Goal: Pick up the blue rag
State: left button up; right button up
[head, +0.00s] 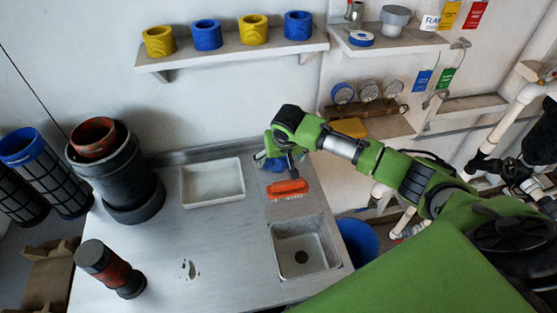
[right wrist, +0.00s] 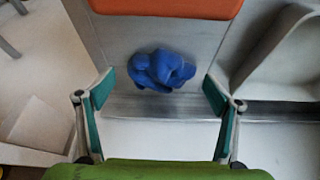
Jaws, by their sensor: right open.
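The crumpled blue rag (right wrist: 162,70) lies on the grey counter, in the middle of the right wrist view. In the head view the rag (head: 276,164) is partly covered by my right gripper (head: 274,150), near the back of the counter. The right gripper also shows in the right wrist view (right wrist: 159,82). Its two green-padded fingers are wide apart, one on each side of the rag in the picture, with nothing between them held. The exact height above the rag is hard to tell. My left gripper is in neither view.
An orange brush (head: 288,187) lies just in front of the rag. A white tray (head: 190,172) stands to the left, and a sink (head: 303,247) is nearer the front. A shelf (head: 230,52) with yellow and blue rings hangs above. The counter's front middle is mostly clear.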

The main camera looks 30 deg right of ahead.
jog(key=shift+x, duration=1.1)
jog(key=c, duration=1.1)
jog(key=shift+c, duration=0.2)
jog(key=shift+r, duration=0.45)
notch_tip(320, 180, up, 2)
jog(key=shift+w+r, duration=0.1)
jog(key=shift+r, duration=0.05)
jog(key=s+a+r, duration=0.2)
jog(key=s+r, duration=0.3)
jog(key=r, duration=0.1)
jog(key=shift+r+b, duration=0.15)
jog(key=shift+b, duration=0.25)
jog(key=s+a+r, duration=0.1)
jog(key=s, duration=0.1)
jog(key=s+a+r, duration=0.1)
jog(key=s, duration=0.2)
jog(key=s+a+r, duration=0.1)
jog(key=s, duration=0.2)
jog(key=shift+a+r+b, duration=0.3)
jog(key=shift+a+b, duration=0.1)
